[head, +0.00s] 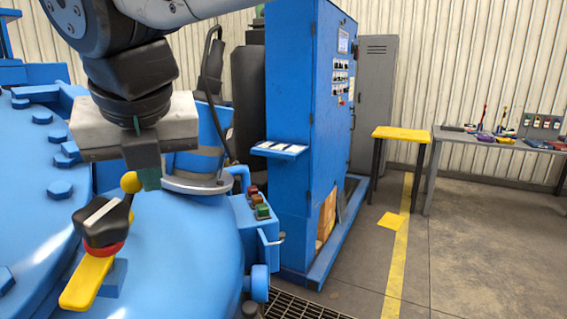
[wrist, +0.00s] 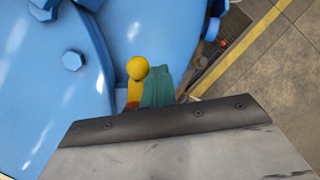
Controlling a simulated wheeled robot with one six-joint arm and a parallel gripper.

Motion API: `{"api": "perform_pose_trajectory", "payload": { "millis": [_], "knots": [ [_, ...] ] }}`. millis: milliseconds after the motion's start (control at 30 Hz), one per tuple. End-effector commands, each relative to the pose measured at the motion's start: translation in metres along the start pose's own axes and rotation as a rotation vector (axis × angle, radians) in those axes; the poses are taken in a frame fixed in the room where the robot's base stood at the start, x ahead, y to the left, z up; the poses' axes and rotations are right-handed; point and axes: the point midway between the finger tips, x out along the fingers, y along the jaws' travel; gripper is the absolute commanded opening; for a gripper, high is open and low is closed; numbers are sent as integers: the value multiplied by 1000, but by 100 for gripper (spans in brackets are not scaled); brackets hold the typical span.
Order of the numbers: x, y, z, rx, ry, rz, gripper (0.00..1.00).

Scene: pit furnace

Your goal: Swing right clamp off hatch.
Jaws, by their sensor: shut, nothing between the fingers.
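The clamp (head: 90,280) has a flat yellow arm, a red ring, a black hub and a handle ending in a yellow ball (head: 131,182). It sits on the rounded blue furnace body (head: 175,270), its yellow arm pointing down and left. My gripper (head: 150,180) is shut and empty, its green fingers pointing down just right of the ball. In the wrist view the green fingers (wrist: 157,90) stand close beside the ball (wrist: 138,68); I cannot tell whether they touch. Most of the clamp is hidden there. The blue bolted cover at left (head: 35,190) may be the hatch.
A small button box (head: 260,208) and a tall blue control cabinet (head: 300,120) stand right of the furnace. A yellow-topped stand (head: 400,133) and a tool bench (head: 480,140) are farther right. A floor grate (head: 290,305) lies below; open floor extends right.

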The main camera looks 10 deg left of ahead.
Motion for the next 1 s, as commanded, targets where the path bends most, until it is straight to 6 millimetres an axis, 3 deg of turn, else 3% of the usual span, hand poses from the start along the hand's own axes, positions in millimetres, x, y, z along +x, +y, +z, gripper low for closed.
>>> {"api": "perform_pose_trajectory", "payload": {
  "millis": [167, 367, 700, 1000],
  "knots": [
    [-1, -5, -3, 0, -1, 1, 0],
    [-6, -30, -23, -5, -1, 4, 0],
    [-78, -47, -28, -7, -2, 6, 0],
    [-101, -53, -31, -7, 0, 4, 0]
  ]
}}
